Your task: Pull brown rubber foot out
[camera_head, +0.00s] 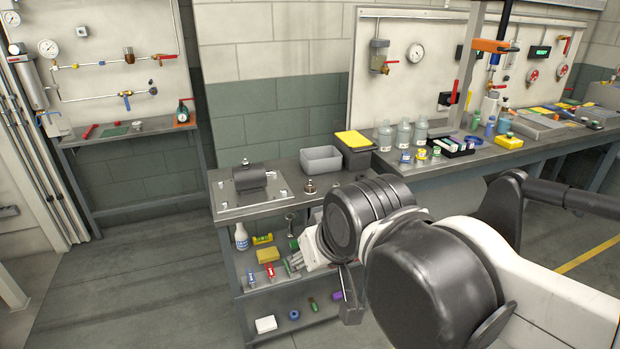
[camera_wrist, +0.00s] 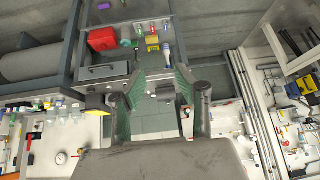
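I cannot pick out a brown rubber foot for certain in either view. A dark pump-like block (camera_head: 249,178) sits on a grey plate (camera_head: 231,204) on the small metal bench (camera_head: 213,188) in the head view. Any feet under it are too small or hidden to tell. In the wrist view my gripper (camera_wrist: 161,76) is open, its two green fingers wide apart with nothing between them. In the head view my arm hides most of the gripper, in front of the bench's right side.
A grey bin (camera_head: 321,160) and small metal fitting (camera_head: 309,188) stand on the bench. The shelf below holds a spray bottle (camera_head: 241,237), yellow sponge (camera_head: 267,255) and other small items. Bottles (camera_head: 403,136) stand on the longer bench at right. The floor at left is clear.

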